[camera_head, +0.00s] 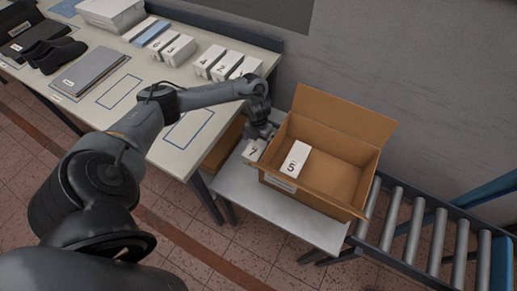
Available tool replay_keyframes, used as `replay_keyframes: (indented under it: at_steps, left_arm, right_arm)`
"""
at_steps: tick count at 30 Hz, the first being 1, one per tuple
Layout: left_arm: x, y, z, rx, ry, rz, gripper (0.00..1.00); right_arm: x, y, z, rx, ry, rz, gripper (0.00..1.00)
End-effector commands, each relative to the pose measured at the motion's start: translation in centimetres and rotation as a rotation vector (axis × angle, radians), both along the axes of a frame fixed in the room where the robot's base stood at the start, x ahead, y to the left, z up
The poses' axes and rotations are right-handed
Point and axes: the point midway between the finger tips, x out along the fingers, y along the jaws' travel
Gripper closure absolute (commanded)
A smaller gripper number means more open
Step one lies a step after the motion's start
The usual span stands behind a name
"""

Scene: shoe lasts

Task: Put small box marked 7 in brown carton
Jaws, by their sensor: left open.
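The small box marked 7 (253,151) is white and shows just left of the brown carton (333,128), over the grey side table. It lies outside the carton's walls. I cannot tell whether it rests on the table. My left gripper (262,134) is open just above and behind this box, close to the carton's left wall. Its fingertips are too small to make out clearly. The carton stands with its flaps open, and a white box marked 5 (296,159) is inside at its left end. My right gripper is not in view.
The side table (297,213) has bare room in front of the carton. A roller conveyor (425,226) is at the right. The long table (171,156) at the left bears several numbered white boxes (209,61), a grey folder (90,72) and dark shoes (55,54).

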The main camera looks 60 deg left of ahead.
Motion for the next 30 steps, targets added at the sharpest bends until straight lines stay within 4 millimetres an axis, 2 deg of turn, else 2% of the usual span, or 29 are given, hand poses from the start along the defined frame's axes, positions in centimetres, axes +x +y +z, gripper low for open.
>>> replay_keyframes:
  at_steps: [5,16,27,30]
  left_arm:
    - [0.0,0.0,-1.0,-0.001,0.001,0.001,0.0]
    - [0.0,0.0,-5.8,-0.001,0.001,0.0,0.0]
    - [0.0,0.0,-6.4,0.001,-0.001,0.0,0.0]
    - [0.0,0.0,-6.4,0.001,-0.001,0.0,0.15]
  right_arm:
    - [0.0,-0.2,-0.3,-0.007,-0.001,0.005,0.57]
    - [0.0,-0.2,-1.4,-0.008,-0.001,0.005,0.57]
    - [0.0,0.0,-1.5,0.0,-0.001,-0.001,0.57]
    - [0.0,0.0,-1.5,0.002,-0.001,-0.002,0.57]
